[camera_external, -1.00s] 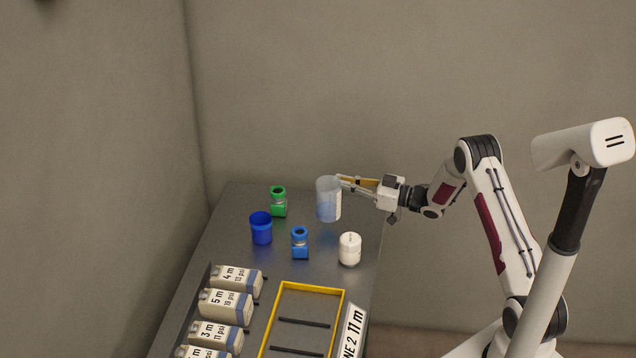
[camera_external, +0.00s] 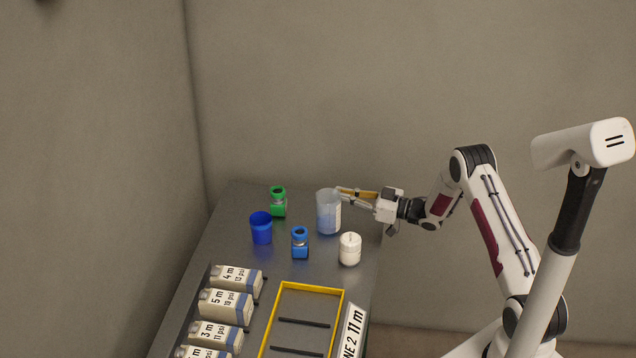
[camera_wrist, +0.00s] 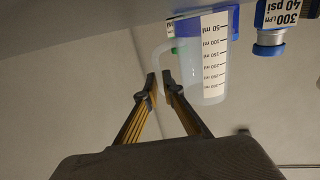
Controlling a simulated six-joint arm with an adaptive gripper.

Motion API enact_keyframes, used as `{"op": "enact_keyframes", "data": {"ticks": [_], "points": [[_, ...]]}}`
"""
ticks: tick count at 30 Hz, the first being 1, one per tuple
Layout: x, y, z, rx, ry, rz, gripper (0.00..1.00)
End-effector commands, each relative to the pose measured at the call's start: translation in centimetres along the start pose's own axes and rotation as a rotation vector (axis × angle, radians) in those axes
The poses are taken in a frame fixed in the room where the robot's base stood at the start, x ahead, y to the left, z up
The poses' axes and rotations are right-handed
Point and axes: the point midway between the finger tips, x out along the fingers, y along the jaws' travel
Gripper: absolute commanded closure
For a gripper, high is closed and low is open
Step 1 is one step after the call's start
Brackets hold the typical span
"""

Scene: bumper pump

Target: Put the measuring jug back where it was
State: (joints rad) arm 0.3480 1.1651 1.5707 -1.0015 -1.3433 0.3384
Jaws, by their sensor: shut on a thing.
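The measuring jug (camera_external: 328,212) is clear, with a bluish lower part, and stands upright at the back right of the dark table. In the wrist view the jug (camera_wrist: 205,72) appears upside down with its millilitre scale facing me. My gripper (camera_external: 343,196) reaches in from the right at the jug's upper side. In the wrist view my gripper's fingertips (camera_wrist: 159,80) are close together on the jug's handle (camera_wrist: 163,62). The jug is at or very near the table top; I cannot tell if its base touches.
A blue cup (camera_external: 261,228), a green-topped item (camera_external: 278,202), a blue-topped item (camera_external: 300,243) and a white jar (camera_external: 350,249) stand around the jug. Several labelled packs (camera_external: 226,305) and a yellow-edged tray (camera_external: 312,287) are nearer the front. The table's right edge is close.

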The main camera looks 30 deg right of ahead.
Motion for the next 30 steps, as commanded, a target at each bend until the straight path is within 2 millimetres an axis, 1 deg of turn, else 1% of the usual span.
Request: {"op": "enact_keyframes", "data": {"ticks": [11,12,13,14,25,30], "points": [[0.01,0.01,0.32,0.000,0.001,0.000,1.00],[0.00,0.00,0.37,0.000,0.000,0.000,0.88],[0.00,0.00,0.36,0.000,0.000,0.000,0.80],[0.00,0.00,0.35,0.000,0.000,0.000,0.76],[-0.07,0.01,0.37,0.000,0.000,0.000,0.76],[-0.75,0.05,0.36,0.001,0.000,0.000,0.76]]}}
